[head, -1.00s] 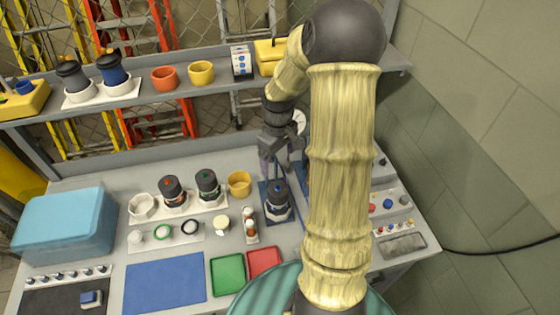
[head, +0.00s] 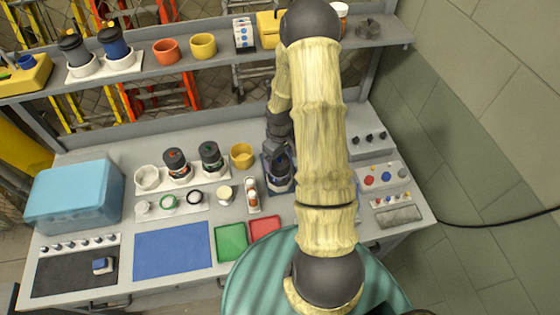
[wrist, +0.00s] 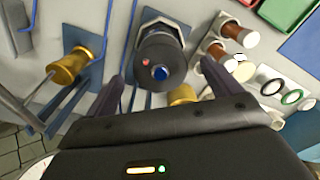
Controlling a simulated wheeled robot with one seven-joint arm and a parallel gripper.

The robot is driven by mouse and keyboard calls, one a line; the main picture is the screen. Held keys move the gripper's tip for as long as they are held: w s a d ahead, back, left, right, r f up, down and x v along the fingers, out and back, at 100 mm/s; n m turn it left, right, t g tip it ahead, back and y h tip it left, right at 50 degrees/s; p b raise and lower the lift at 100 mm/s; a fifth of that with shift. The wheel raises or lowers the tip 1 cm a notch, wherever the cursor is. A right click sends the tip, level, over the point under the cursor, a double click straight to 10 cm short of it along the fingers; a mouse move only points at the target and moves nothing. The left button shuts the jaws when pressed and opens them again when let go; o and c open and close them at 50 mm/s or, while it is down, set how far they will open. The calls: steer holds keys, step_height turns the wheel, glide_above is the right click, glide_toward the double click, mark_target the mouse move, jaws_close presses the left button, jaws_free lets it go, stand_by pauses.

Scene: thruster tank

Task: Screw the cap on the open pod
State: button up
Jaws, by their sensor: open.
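A dark round pod (wrist: 160,58) with a blue centre button and a small red dot stands in a blue mount (wrist: 184,22) in the wrist view. In the head view the same pod (head: 279,180) is partly hidden by my wrist. My gripper (wrist: 165,88) is open, its two fingers apart on either side of the pod's lower edge in the wrist view. I cannot tell whether they touch it. A cream round cap-like piece (head: 225,193) lies left of the mount. Two more dark pods, red-marked (head: 176,164) and green-marked (head: 211,157), stand at the back left.
A brass piece (wrist: 75,66) sits in a second blue bracket beside the pod. A rack of brown-and-white cylinders (head: 252,195) stands close on the other side. Green (head: 231,242) and red (head: 264,227) trays lie in front. A control panel (head: 382,177) is at right.

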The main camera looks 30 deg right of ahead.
mark_target(280, 160)
steer(key=shift+f+p, duration=0.5)
steer(key=shift+f, duration=1.6)
steer(key=c, duration=1)
